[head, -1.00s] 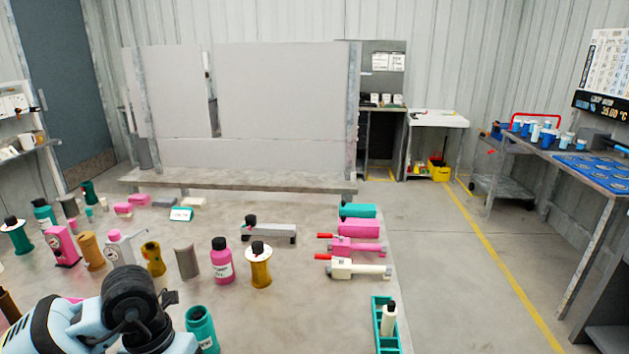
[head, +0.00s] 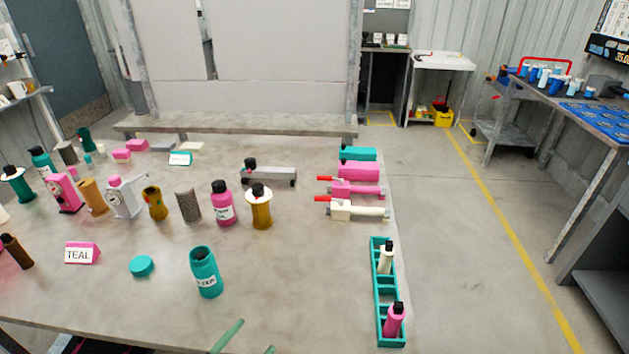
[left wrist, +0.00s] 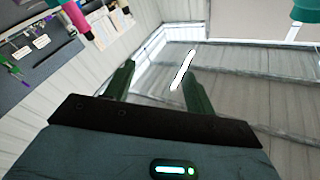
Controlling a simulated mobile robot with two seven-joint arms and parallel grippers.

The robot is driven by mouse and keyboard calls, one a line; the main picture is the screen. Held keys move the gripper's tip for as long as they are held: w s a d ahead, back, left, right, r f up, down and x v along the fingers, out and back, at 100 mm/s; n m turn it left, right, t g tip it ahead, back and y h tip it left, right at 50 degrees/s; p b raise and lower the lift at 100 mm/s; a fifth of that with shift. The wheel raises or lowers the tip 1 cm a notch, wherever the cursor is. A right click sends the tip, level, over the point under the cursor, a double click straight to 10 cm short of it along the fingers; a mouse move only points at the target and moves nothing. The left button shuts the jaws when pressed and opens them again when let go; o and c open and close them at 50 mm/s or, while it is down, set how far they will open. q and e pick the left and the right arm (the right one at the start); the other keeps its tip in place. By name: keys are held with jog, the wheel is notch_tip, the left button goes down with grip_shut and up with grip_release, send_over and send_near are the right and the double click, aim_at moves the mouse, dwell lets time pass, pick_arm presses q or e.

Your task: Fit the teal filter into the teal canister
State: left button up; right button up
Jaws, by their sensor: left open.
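An open teal canister (head: 205,275) stands upright near the table's front, its label partly readable; its dark mouth faces up. A round teal lid (head: 142,266) lies to its left. A teal piece with a white disc and black top (head: 18,185) stands at the far left; I cannot tell whether it is the teal filter. My left gripper (head: 250,343) shows only as green fingertips at the bottom edge, below the canister and apart from it. In the left wrist view its fingers (left wrist: 158,85) are spread with nothing between them. My right gripper is out of view.
A pink-edged TEAL sign (head: 82,254) stands left of the lid. Bottles and a grey mesh cylinder (head: 188,206) stand in a row behind. A teal rack (head: 386,285) holding two bottles is at the right edge. The table between canister and rack is clear.

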pick_arm(q)
jog(key=s+a+f+n+g+y, duration=0.3)
jog(key=s+a+f+n+y, duration=0.1)
jog(key=s+f, duration=0.5)
jog(key=s+a+f+n+g+y, duration=0.4)
jog(key=s+f, duration=0.5)
jog(key=f, duration=0.3)
jog(key=n+y, duration=0.1)
jog(key=n, duration=0.1)
jog(key=shift+a+f+n+g, duration=0.3)
jog(key=shift+a+f+n, duration=0.05)
jog(key=shift+n, duration=0.05)
